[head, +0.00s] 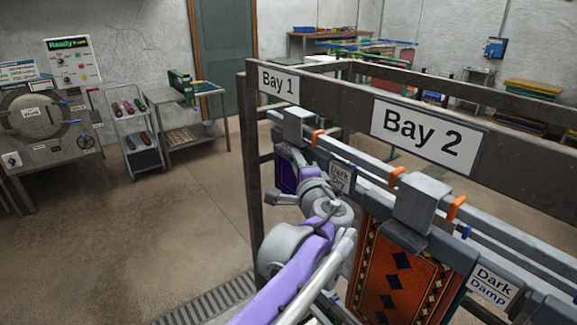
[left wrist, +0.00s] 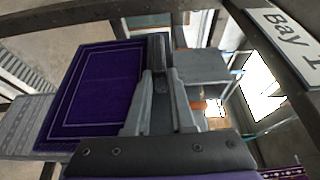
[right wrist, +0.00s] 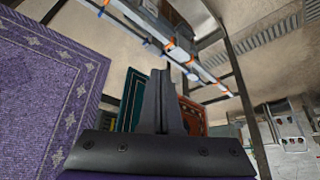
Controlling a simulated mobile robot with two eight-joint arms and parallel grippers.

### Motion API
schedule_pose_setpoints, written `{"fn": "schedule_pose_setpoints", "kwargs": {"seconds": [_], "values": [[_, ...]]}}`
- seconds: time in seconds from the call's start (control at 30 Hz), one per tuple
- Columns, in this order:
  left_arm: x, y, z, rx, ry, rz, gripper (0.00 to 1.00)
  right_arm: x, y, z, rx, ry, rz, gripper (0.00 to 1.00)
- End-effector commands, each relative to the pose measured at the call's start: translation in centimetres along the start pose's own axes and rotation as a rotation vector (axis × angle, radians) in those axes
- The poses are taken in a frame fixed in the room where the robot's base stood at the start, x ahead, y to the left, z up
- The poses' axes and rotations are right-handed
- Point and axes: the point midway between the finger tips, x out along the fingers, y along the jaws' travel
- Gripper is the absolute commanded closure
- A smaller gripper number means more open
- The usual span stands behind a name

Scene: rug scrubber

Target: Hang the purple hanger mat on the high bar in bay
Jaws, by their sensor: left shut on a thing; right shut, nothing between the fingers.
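A dark purple mat (head: 287,172) hangs under a grey hanger at Bay 1 in the head view, partly hidden by my left arm. My left gripper (head: 318,190) is beside it. In the left wrist view the mat (left wrist: 95,95) shows a pale border line, and my left fingers (left wrist: 160,75) are shut on its dark grey hanger part (left wrist: 157,52). I cannot tell whether the hanger rests on the bar (head: 350,155). My right gripper (right wrist: 160,75) is shut and empty, with a pale purple patterned mat (right wrist: 40,90) to its left in the right wrist view.
An orange and black diamond-patterned mat (head: 398,275) hangs at Bay 2 (head: 422,134). The dark frame post (head: 252,180) stands close to my left arm. A teal mat (right wrist: 131,100) and a red mat (right wrist: 193,117) are beyond my right gripper.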

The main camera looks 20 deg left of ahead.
Motion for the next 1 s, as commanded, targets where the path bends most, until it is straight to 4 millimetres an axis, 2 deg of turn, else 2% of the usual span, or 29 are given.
{"fn": "schedule_pose_setpoints", "kwargs": {"seconds": [0.1,0.5,0.93,0.97,1.0], "values": [[0.4,0.1,-1.0,0.000,0.002,0.000,1.00,0.2,0.0,0.3,0.000,-0.003,0.000,1.00],[0.3,2.7,-0.8,0.000,0.000,0.000,1.00,0.6,0.0,0.8,0.000,-0.007,0.000,1.00],[0.3,3.0,-0.8,0.000,0.000,0.000,1.00,0.6,0.0,0.8,0.000,-0.007,0.000,1.00],[0.3,3.0,-0.8,0.000,0.000,0.000,0.74,0.6,0.0,0.8,0.000,-0.007,0.000,1.00],[0.3,3.0,-0.8,0.000,0.000,0.000,0.67,0.6,0.0,0.8,0.000,-0.007,0.000,1.00]]}}
